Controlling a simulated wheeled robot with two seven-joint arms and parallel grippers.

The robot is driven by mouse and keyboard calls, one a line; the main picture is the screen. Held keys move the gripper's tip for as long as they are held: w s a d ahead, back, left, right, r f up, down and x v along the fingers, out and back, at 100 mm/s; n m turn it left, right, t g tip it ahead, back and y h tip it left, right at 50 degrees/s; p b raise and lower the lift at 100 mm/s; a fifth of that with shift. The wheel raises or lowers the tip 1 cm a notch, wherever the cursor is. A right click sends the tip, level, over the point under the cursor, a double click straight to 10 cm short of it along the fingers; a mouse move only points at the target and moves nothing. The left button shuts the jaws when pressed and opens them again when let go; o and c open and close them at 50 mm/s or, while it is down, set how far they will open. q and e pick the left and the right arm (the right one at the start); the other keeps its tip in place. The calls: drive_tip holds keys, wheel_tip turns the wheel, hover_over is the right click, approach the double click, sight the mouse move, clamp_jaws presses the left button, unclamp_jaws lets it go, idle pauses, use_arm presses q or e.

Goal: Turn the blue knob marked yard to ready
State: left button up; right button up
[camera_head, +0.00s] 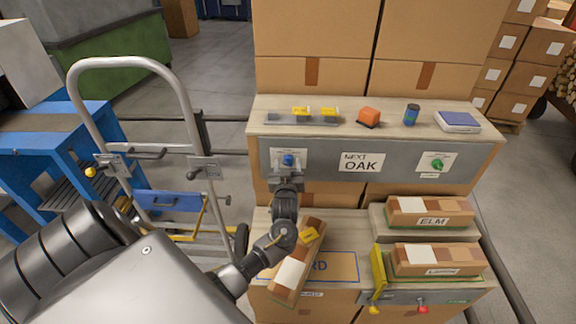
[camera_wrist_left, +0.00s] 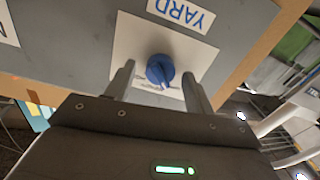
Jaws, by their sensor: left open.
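The blue knob (camera_head: 288,160) sits on a white plate on the left part of the grey panel (camera_head: 322,168). In the left wrist view the knob (camera_wrist_left: 160,70) is round with a pointer ridge, and the label YARD (camera_wrist_left: 183,14) shows upside down on the panel. My left gripper (camera_head: 287,172) is in front of the knob. In the left wrist view my left gripper (camera_wrist_left: 160,84) is open, with one finger on each side of the knob and gaps between. The small position marks by the knob are too small to read. My right gripper is not in view.
A green knob (camera_head: 437,164) and a NEXT OAK sign (camera_head: 361,162) are on the same panel. A hand truck (camera_head: 187,110) stands left.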

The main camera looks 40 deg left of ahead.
use_arm(q)
drive_tip(key=c, duration=1)
